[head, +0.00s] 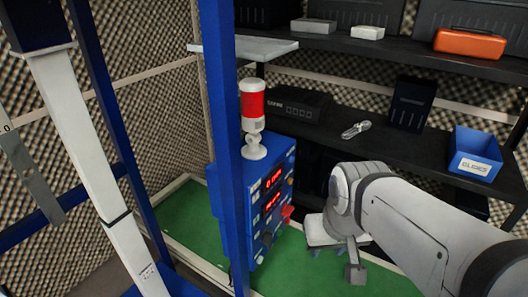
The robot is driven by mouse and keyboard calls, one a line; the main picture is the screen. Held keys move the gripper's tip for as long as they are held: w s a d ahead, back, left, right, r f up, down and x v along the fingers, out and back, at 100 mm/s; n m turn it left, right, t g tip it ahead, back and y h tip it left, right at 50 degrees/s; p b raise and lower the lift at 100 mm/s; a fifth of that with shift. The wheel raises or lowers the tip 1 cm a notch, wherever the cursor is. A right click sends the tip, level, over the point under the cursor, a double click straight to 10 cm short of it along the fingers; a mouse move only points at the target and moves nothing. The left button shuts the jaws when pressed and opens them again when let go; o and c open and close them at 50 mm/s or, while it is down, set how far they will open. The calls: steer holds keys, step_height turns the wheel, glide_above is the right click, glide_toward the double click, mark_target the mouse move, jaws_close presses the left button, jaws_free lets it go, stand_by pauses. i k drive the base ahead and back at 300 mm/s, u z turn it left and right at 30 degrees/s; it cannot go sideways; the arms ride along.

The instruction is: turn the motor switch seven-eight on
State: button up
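A blue control box (270,195) stands at the centre behind a blue post. Its front has red-lit displays (272,180), a red switch or knob (287,212) and a dark knob (266,239) lower down. The labels are too small to read, so I cannot tell which control is motor switch seven-eight. My arm comes in from the right, its wrist to the right of the box. My gripper (354,271) shows only as a small grey piece below the wrist, apart from the box. Its fingers are not clear enough to tell open or shut.
A red and white beacon (253,115) tops the box. Blue posts (228,120) and a white slanted beam (85,150) stand left. Dark shelves behind hold an orange case (469,43), a blue bin (475,155) and black boxes. Green floor (195,218) shows around the box.

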mark_target(286, 210)
steer(key=z, duration=0.05)
steer(key=k, duration=0.55)
steer(key=u, duration=2.35)
steer(key=k, duration=1.15)
steer(key=z, duration=1.45)
steer(key=i, duration=1.05)
steer(key=z, duration=0.05)
